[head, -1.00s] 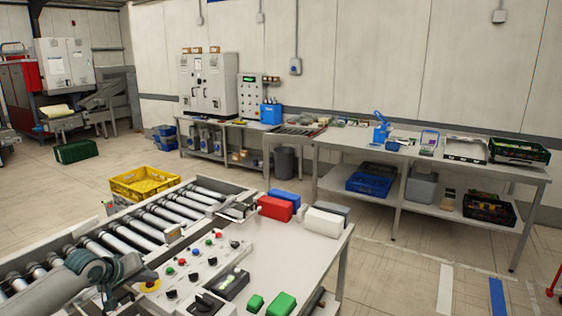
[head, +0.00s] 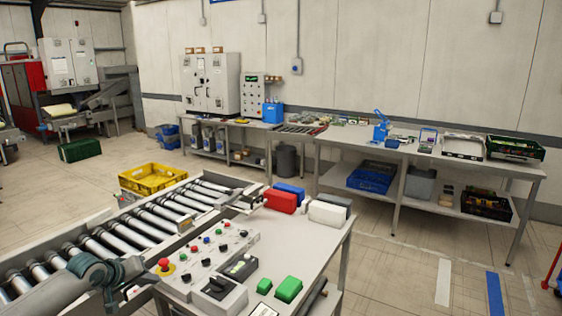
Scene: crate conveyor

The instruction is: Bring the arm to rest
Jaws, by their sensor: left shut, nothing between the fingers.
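My left arm enters from the lower left over the near end of the roller conveyor (head: 110,240). Its dark wrist joint shows, and my left gripper (head: 140,287) is partly seen beside the control panel (head: 208,262), shut and empty. The panel carries several coloured buttons and a red emergency stop (head: 164,265) on a yellow base, just right of the gripper. My right gripper is not in view.
On the white table (head: 300,250) lie a red box (head: 281,201), a blue box, a white box (head: 327,214) and green blocks (head: 288,289). A yellow crate (head: 152,178) stands behind the conveyor. A long workbench lines the back wall; the floor at right is mostly clear.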

